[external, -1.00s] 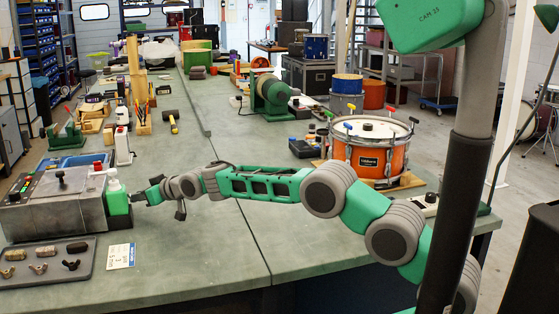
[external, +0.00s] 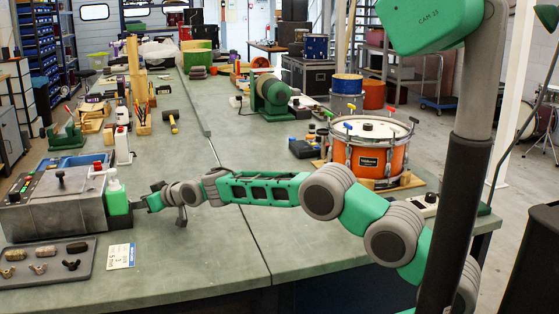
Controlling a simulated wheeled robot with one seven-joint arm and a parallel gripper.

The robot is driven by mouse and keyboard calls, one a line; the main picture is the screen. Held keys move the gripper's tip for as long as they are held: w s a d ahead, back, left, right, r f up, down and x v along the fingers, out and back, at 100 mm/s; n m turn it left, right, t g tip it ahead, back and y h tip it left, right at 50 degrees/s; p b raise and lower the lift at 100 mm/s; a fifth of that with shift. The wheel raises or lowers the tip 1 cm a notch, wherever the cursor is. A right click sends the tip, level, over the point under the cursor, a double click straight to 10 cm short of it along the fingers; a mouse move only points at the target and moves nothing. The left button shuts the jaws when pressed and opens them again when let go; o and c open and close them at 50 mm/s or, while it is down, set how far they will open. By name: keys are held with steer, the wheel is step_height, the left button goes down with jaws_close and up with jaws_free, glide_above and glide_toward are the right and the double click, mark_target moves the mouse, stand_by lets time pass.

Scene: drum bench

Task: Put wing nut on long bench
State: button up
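Several small wing nuts lie in the front row of a dark grey tray (external: 82,274) at the lower left: a brass one (external: 8,272), a brownish one (external: 40,269) and a dark one (external: 72,265). The tray is on the long green-grey bench (external: 170,262). My arm reaches left across the bench, and my gripper (external: 146,204) is just right of a green bottle, behind and to the right of the tray, apart from the wing nuts. Its fingers are too small and partly hidden to tell whether they are open or hold anything.
A grey metal machine (external: 55,210) and the green bottle (external: 117,200) stand behind the tray. A white label card (external: 121,256) lies right of it. An orange drum (external: 370,155) stands at the right. The bench surface in front of my arm is clear.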

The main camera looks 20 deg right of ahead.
steer(key=v, duration=1.1)
steer(key=shift+r+b, duration=0.25)
steer(key=shift+b, duration=0.15)
steer(key=shift+o, duration=0.9)
steer(key=shift+s+d+r, duration=0.15)
steer(key=shift+s+d, duration=0.15)
steer(key=shift+d, duration=0.05)
steer(key=shift+w+a, duration=0.2)
steer(key=shift+g+h, duration=0.5)
steer(key=p+x, duration=0.1)
steer(key=x, duration=0.1)
steer(key=r+x, duration=0.1)
steer(key=x, duration=0.2)
steer(key=p+x, duration=0.1)
steer(key=x, duration=0.2)
steer(key=shift+w+a+r+p, duration=0.15)
steer(key=shift+w+a+p, duration=0.2)
steer(key=shift+w, duration=0.1)
steer(key=shift+p+x, duration=0.65)
steer(key=shift+x, duration=2.1)
steer(key=shift+a+r, duration=0.15)
